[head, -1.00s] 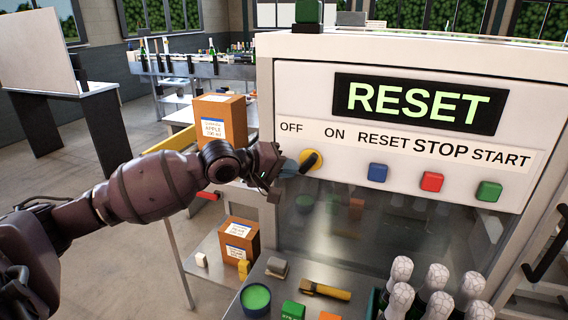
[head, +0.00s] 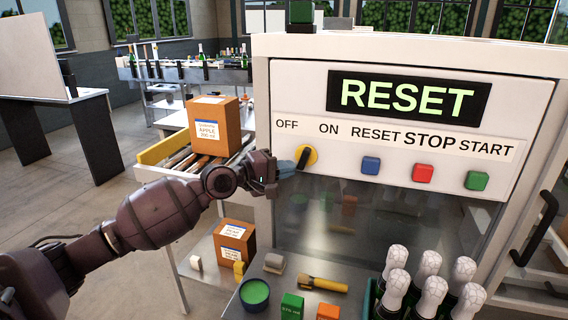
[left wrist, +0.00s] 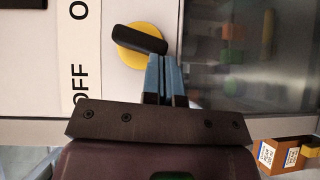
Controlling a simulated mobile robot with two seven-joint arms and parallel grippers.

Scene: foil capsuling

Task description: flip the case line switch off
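The case line switch is a round yellow dial (head: 311,153) with a black handle (head: 304,157), below the OFF and ON labels on the white machine panel. Its handle stands steeply, its top leaning slightly right, toward ON. The dial (left wrist: 130,55) and handle (left wrist: 139,39) also show in the left wrist view, turned sideways. My left gripper (head: 291,168) is at the lower left of the dial. Its blue fingers (left wrist: 162,75) are together with nothing between them, their tips at the handle's lower end; they seem to touch it. My right gripper is out of view.
Blue (head: 370,165), red (head: 423,173) and green (head: 476,180) buttons are right of the switch. A display (head: 408,97) reads RESET. Foil-topped bottles (head: 427,270) stand below at right. A carton (head: 213,125) is behind my left arm.

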